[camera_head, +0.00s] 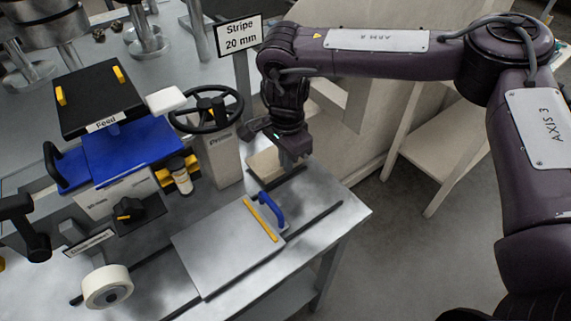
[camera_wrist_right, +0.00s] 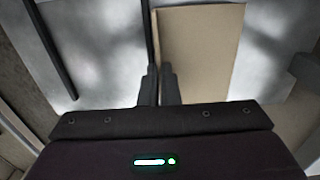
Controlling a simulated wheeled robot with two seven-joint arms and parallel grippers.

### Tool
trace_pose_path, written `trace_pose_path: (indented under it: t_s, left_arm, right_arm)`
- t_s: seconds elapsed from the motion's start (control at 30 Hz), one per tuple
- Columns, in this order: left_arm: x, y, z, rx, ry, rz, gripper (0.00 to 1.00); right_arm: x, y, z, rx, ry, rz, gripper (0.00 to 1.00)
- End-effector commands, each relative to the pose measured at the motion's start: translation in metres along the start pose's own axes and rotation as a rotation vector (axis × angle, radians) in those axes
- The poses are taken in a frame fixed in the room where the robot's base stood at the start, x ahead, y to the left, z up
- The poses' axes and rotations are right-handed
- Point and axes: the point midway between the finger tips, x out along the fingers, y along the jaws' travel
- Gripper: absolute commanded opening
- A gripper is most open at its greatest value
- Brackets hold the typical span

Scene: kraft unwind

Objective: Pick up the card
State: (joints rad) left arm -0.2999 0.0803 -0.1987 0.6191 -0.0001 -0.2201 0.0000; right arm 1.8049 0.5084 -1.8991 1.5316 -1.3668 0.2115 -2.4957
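The card appears to be the flat tan piece (camera_wrist_right: 205,45) in the right wrist view, on the grey metal surface. In the head view a tan piece (camera_head: 263,165) shows on the table's far side, partly hidden by my right gripper. My right gripper (camera_head: 296,164) points down at its right end. In the right wrist view the fingers (camera_wrist_right: 159,85) are close together at the card's left edge, the right finger overlapping it. I cannot tell whether they hold the card.
A grey plate (camera_head: 215,255) with a blue handle (camera_head: 271,210) and yellow strip lies in front. A black handwheel (camera_head: 206,110), a blue feed unit (camera_head: 130,152) and a white roll (camera_head: 107,287) stand left. A "Stripe 20 mm" sign (camera_head: 241,36) stands behind. Floor is open to the right.

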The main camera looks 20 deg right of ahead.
Motion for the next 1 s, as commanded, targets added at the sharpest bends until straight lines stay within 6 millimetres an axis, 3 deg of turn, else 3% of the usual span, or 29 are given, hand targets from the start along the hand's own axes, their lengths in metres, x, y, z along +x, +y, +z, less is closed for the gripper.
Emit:
trace_pose_path:
  t_s: [0.13,0.7,1.0]
  left_arm:
    - [0.007,0.000,0.001,0.000,0.000,0.000,0.36]
    - [0.017,0.000,0.002,0.002,0.000,0.000,0.36]
    - [0.016,0.001,0.001,0.002,0.000,0.001,0.36]
  right_arm:
    - [-0.019,0.004,0.000,-0.001,-0.002,-0.001,0.00]
    - [-0.020,0.143,0.002,-0.001,-0.001,-0.002,0.00]
    - [-0.020,0.177,0.003,0.000,-0.001,-0.001,0.00]
